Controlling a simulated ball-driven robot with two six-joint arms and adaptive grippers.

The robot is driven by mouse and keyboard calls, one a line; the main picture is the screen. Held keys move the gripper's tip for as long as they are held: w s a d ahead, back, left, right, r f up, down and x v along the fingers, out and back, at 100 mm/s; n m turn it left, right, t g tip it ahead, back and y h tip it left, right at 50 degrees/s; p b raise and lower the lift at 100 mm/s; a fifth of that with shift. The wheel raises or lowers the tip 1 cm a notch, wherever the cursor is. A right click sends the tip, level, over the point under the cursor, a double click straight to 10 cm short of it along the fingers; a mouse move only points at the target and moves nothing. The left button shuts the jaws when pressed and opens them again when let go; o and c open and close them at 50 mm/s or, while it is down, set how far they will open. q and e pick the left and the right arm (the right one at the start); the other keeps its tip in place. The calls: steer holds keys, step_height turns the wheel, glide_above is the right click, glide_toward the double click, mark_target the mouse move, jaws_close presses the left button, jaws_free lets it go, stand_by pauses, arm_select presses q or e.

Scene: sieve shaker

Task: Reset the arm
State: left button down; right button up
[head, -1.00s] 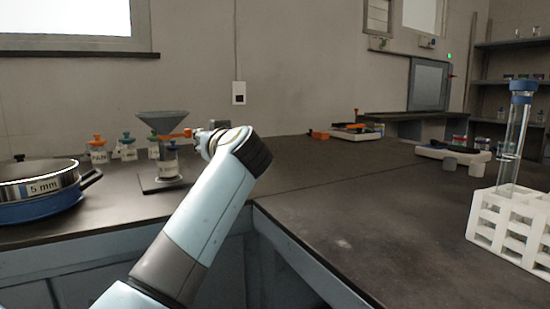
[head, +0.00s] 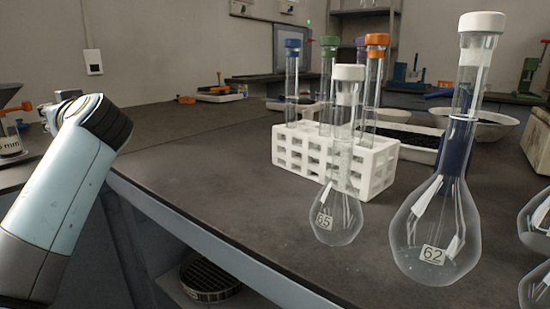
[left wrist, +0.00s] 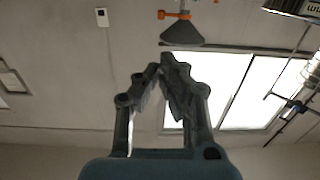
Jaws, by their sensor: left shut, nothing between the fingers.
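My left arm comes in from the left in the head view, its wrist above the edge of the dark bench (head: 190,160). My left gripper shows in the left wrist view (left wrist: 160,72), with its fingers together and nothing between them. In the head view the fingers are mostly hidden behind the wrist. A grey funnel (left wrist: 182,34) with an orange clamp (left wrist: 174,15) appears upside down beyond the fingertips. The funnel is cut off at the left edge of the head view (head: 8,94). My right gripper is not in view.
A white rack (head: 375,170) holds several capped tubes. Flasks labelled 65 (head: 338,215) and 62 (head: 435,235) stand nearer, with more glassware at the right edge. A round sieve (head: 210,278) lies on a shelf below. The bench between my arm and the rack is clear.

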arm_select(q)
steer(key=s+d+f+m+g+h+p, duration=0.1)
steer(key=s+f+m+g+h+p, duration=0.15)
steer(key=s+f, duration=0.7)
steer(key=s+d+f+m+g+h+p, duration=0.1)
steer(key=s+f+m+h, duration=0.15)
steer(key=f, duration=1.45)
steer(key=s+d+f+m+g+h+p, duration=0.1)
steer(key=s+d+f+m+h, duration=0.15)
steer(key=s+f, duration=0.8)
steer(key=s+d+f+m+g+h+p, duration=0.1)
steer(key=s+d+f+h, duration=0.1)
steer(key=s+f, duration=0.6)
steer(key=s+d+f+m+g+h+p, duration=0.1)
steer(key=s+f, duration=0.7)
steer(key=s, duration=0.9)
steer(key=s+d+f+m+g+h, duration=0.1)
steer(key=s+d+f+g+h, duration=0.2)
steer(key=s+f, duration=0.5)
steer(key=s+d, duration=0.1)
steer(key=s, duration=0.4)
steer(key=shift+s+d+m+p, duration=0.2)
steer(key=shift+s+m+p, duration=0.1)
steer(key=shift+m+p, duration=0.1)
